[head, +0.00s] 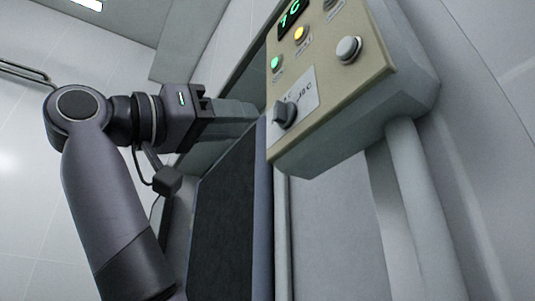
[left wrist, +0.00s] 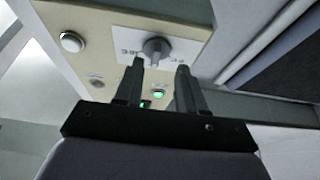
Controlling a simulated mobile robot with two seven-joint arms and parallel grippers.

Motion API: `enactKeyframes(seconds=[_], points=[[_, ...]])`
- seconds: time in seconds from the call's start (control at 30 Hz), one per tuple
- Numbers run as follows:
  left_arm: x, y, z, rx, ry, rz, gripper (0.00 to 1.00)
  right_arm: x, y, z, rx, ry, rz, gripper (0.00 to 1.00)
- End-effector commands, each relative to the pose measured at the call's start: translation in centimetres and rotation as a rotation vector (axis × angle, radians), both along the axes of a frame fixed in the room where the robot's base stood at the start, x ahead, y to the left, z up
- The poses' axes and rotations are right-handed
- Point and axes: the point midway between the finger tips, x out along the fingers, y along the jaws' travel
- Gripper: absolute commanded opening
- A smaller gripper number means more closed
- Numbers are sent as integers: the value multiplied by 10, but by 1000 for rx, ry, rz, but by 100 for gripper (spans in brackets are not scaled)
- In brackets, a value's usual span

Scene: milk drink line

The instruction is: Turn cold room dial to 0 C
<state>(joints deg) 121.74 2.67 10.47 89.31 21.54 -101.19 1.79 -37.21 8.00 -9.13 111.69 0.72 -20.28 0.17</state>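The cold room dial (head: 284,114) is a dark grey knob on a pale label plate, low on a beige control panel (head: 345,92). Its printed marks are too small to read surely. A display (head: 291,14) at the panel's top shows a green "7 C". My left gripper (head: 256,110) reaches in from the left, with its tips close to the dial's left side. In the left wrist view the dial (left wrist: 155,48) shows just beyond the two spread, empty fingertips (left wrist: 160,66); contact cannot be told. My right gripper is not in view.
The panel also carries a green light (head: 277,64), a yellow light (head: 301,34) and a pale round button (head: 348,49). A grey post (head: 420,210) runs down below the panel box. A dark panel (head: 225,225) stands below my left gripper.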

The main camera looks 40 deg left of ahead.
Motion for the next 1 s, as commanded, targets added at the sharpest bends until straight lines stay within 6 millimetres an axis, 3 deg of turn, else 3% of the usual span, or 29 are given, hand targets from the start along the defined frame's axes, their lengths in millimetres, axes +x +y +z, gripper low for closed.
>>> enactKeyframes(seconds=[0.13, 0.53, 0.9, 0.97, 1.0], points=[[-1, -4, 10, 1, -10, -8, 39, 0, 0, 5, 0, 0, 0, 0], [47, -23, 32, 1, -10, -7, 39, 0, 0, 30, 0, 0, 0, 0], [53, -26, 32, 1, -12, -5, 39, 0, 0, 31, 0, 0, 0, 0], [53, -26, 32, 1, -12, -5, 23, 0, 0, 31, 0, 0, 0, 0], [53, -26, 32, 1, -12, -5, 10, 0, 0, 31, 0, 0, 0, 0]])
